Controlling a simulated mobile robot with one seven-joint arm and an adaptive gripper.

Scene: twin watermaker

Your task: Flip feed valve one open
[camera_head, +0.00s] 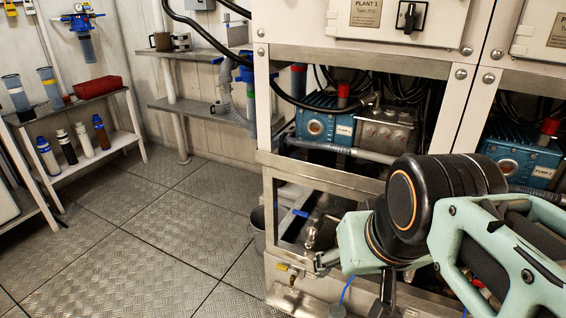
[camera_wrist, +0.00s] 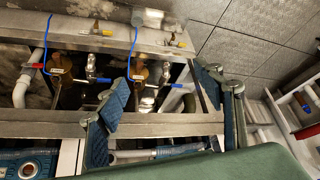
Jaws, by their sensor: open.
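Low in the steel frame, the head view shows a blue lever (camera_head: 300,213) close to a metal fitting (camera_head: 311,236). No readable label shows which valve is feed valve one. In the wrist view, brass-brown valve bodies (camera_wrist: 138,72) and (camera_wrist: 59,64) sit behind the frame bar, with blue cables running to them. In the head view my arm hides most of the fingers.
A steel crossbar (camera_wrist: 160,126) spans the frame in front of the valves. Blue pumps (camera_head: 318,126) stand above on the frame. A shelf rack (camera_head: 95,95) is at left. The plate floor (camera_head: 150,230) between is clear.

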